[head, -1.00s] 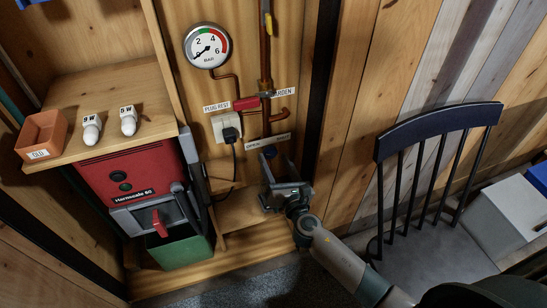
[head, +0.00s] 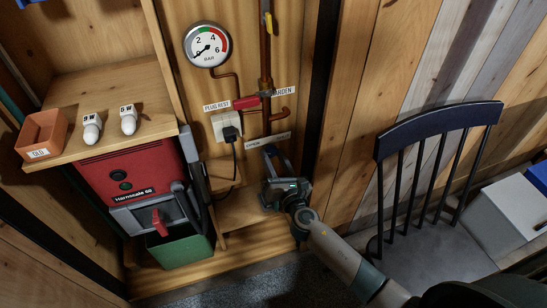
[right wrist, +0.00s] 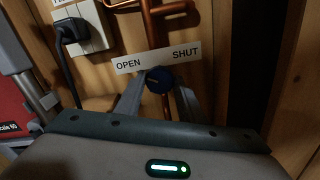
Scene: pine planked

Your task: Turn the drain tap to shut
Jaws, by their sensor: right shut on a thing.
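The drain tap has a dark blue knob (right wrist: 158,80) on a copper pipe, just below a white label (right wrist: 157,60) reading OPEN at left and SHUT at right. My right gripper (right wrist: 160,90) is shut on the knob, with one finger on each side of it. In the head view my right gripper (head: 277,152) reaches up to the pipe below the label (head: 268,141), and its fingers largely hide the knob. I cannot tell which way the knob points. My left gripper is not in view.
Above are a red lever (head: 246,103), a pressure gauge (head: 208,45) and a plugged socket (head: 227,126). A red machine (head: 133,175) stands left, under a shelf with a terracotta box (head: 42,135) and bulbs. A dark chair (head: 440,130) stands right.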

